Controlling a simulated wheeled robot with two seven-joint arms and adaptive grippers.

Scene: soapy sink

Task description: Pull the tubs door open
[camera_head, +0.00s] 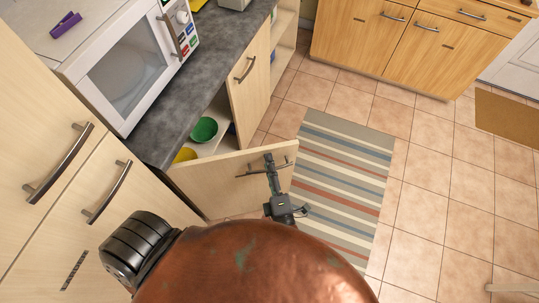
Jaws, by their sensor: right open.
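The tubs door (212,184) is a pale wood cabinet door under the dark counter, left of the middle. It stands swung out from the cabinet, leaving a gap. Its dark bar handle (250,175) is on the outer face near the free edge. My right gripper (272,172) is open, with its fingers over the handle; I cannot tell whether they touch it. A green tub (204,130) and a partly hidden yellow tub (185,155) show inside the cabinet. My left gripper is not in view.
A white microwave (133,70) and a purple clip (65,25) are at upper left. A closed neighbouring door (249,80) is beyond the opening. A striped rug (340,185) lies right of the door on open tiled floor. Wooden cabinets (410,45) stand at the back.

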